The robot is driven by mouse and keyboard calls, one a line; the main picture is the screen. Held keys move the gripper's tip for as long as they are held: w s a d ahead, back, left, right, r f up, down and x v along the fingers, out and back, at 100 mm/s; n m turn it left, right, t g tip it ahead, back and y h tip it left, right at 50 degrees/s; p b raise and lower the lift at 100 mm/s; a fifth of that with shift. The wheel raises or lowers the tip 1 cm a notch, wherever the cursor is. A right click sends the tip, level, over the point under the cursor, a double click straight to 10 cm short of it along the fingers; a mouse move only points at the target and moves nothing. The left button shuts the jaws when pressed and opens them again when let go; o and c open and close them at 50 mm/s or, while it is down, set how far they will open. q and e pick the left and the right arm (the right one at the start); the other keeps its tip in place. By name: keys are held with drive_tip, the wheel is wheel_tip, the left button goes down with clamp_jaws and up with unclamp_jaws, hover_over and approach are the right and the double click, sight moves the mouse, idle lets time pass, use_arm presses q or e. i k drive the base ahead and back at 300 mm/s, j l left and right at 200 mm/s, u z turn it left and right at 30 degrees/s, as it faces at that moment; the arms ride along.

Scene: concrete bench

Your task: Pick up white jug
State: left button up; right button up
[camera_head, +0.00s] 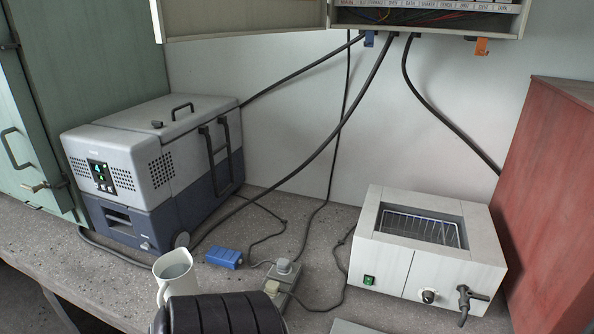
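The white jug (170,284) stands upright on the concrete bench, left of the middle and near the bottom of the head view. Its open mouth faces up, and its handle is on the left side. Its lower right part is hidden behind a black ribbed shape (222,314) at the bottom edge. I cannot tell what this ribbed shape is. Neither of my grippers is clearly in view.
A grey and blue cooler box (185,215) stands behind the jug. A blue connector (223,258), a power strip (280,284) and cables lie to its right. A white water bath (425,255) and red cabinet (555,200) fill the right. A green cabinet (95,70) is left.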

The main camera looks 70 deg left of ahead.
sight(174, 273)
drive_tip(key=u, duration=3.1)
